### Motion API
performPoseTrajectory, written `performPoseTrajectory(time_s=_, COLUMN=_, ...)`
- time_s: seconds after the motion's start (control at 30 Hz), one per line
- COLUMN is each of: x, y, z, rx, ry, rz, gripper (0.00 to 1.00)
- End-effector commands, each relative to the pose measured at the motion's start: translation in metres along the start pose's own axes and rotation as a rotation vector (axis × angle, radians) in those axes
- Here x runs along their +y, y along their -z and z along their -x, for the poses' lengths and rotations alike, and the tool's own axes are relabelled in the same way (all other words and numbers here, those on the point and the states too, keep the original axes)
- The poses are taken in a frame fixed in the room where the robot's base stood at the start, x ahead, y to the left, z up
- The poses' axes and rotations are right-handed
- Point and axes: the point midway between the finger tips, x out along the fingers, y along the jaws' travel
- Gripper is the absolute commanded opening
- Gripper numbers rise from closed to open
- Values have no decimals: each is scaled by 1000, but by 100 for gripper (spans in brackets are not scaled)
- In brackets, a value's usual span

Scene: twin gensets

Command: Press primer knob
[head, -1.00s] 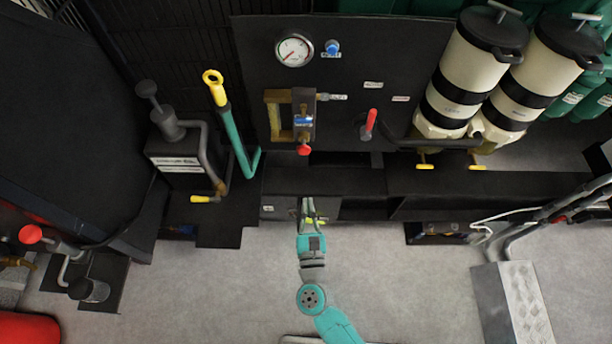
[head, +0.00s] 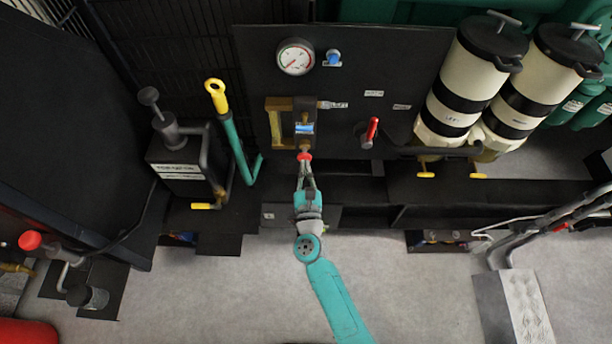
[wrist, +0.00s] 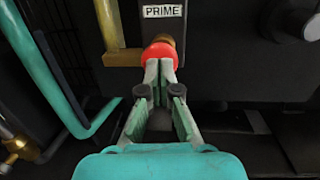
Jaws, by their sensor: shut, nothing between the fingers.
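The red primer knob (head: 304,157) sits at the lower end of a brass fitting on the black panel. In the wrist view the red knob (wrist: 159,53) is under a white label reading PRIME (wrist: 162,11). My gripper (head: 304,164) is shut and empty, with its fingertips at the knob. In the wrist view my gripper's tips (wrist: 159,66) overlap the knob's lower edge and hide part of it. They look to be touching it or very close; I cannot tell whether the knob is pushed in.
A pressure gauge (head: 295,57) and a blue knob (head: 333,57) are above on the panel. A red-handled lever (head: 371,130) is to the right. A teal pipe with a yellow handle (head: 217,97) rises to the left. Two cream filter canisters (head: 455,75) stand at the right.

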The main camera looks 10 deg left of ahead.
Motion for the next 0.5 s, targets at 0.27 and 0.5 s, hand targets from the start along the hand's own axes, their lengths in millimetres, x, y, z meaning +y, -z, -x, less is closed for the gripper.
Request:
performPoseTrajectory(time_s=0.27, x=0, y=0, z=-1, rx=0, ry=0, rz=0, gripper=0)
performPoseTrajectory(time_s=0.5, x=-2, y=1, z=-15, rx=-1, ry=2, rz=2, gripper=0)
